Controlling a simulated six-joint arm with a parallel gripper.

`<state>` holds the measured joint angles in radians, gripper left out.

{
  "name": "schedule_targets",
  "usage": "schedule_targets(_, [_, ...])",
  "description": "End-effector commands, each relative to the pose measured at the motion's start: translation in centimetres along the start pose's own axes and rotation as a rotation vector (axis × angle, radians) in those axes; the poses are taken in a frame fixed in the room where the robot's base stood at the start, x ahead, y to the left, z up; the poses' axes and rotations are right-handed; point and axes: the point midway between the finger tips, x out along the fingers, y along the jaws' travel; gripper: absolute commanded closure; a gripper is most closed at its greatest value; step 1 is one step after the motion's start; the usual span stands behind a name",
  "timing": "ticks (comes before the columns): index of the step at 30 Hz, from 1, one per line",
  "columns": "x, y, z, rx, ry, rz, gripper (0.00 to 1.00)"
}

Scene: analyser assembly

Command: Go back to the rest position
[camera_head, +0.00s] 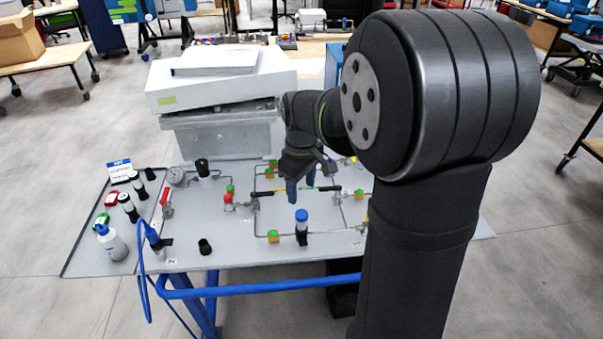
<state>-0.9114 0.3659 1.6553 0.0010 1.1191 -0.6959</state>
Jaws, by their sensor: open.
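My gripper (309,193) is over the middle of the analyser panel (200,258), its blue-tipped fingers pointing down. It is small in the picture and looks empty and open. It is close to a thin horizontal tube with black handles (262,194) on the panel; I cannot tell whether it touches it. A blue-capped black fitting (301,222) stands just in front of the gripper. My arm's large dark links fill the right side and hide the panel's right part.
A grey and white analyser box (220,90) stands at the panel's back. A gauge (177,177), red valves (165,197), black-capped bottles (128,207) and a white squeeze bottle (112,242) are at left. A blue hose (142,270) hangs at the front edge.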

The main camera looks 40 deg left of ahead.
Motion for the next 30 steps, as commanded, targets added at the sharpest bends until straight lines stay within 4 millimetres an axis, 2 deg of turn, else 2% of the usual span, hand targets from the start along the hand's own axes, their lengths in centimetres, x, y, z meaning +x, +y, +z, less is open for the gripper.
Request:
schedule_targets(1, [-1.0,0.0,0.0,0.0,0.003,0.003,0.43])
schedule_targets(6, [-3.2,0.0,0.0,0.0,0.002,0.001,0.43])
schedule_targets(14, [-3.9,0.0,0.0,0.0,0.0,0.0,0.43])
schedule_targets(23, [-3.4,0.0,0.0,0.0,-0.001,-0.001,0.43])
schedule_targets(26, [-2.4,0.0,0.0,0.0,-0.003,-0.002,0.43])
schedule_targets(30, [0.1,-0.1,0.1,0.0,-0.004,-0.003,0.43])
